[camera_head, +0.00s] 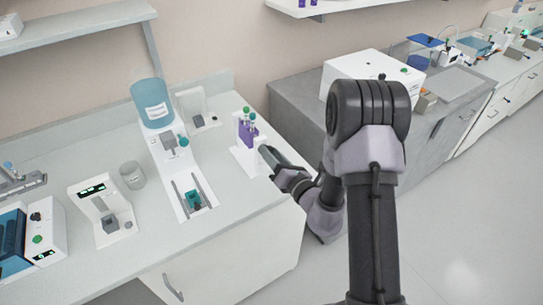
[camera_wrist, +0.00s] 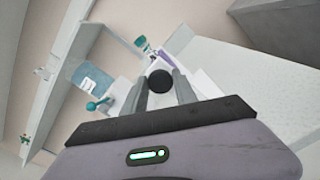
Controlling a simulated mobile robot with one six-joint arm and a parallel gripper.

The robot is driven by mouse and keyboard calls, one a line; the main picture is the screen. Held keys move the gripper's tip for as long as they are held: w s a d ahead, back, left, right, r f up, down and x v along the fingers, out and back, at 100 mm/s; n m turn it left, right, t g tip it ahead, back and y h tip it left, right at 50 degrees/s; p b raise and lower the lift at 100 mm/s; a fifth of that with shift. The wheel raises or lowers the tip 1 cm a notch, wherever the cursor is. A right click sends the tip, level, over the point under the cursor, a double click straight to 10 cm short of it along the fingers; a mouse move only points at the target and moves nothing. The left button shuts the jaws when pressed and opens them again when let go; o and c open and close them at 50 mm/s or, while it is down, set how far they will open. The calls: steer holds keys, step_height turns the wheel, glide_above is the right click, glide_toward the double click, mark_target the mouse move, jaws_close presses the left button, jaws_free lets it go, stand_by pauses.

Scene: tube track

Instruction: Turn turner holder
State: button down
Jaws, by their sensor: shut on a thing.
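The turner holder (camera_head: 246,131) is a purple rack on a white stand (camera_head: 246,163) near the right end of the counter. It holds upright tubes (camera_head: 247,113) with coloured caps. My gripper (camera_head: 264,150) reaches it from the right, fingers pointing left. In the wrist view, my gripper (camera_wrist: 160,77) is shut on a round black knob (camera_wrist: 160,82) between its fingertips. The purple holder also shows in the wrist view (camera_wrist: 155,58), just behind the knob and partly hidden. The knob is hidden by the fingers in the head view.
Left of the stand is a white dispenser with a blue container (camera_head: 152,103) and a teal part (camera_head: 193,198) at its front. A glass beaker (camera_head: 132,175) and a scale-like device (camera_head: 103,208) stand farther left. The counter's front right is clear.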

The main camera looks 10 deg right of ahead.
steer(key=shift+r+n, duration=0.15)
steer(key=shift+n, duration=0.55)
steer(key=c, duration=1)
jaws_free()
steer(key=p+v, duration=0.5)
steer(key=v, duration=1.2)
steer(key=shift+s, duration=0.15)
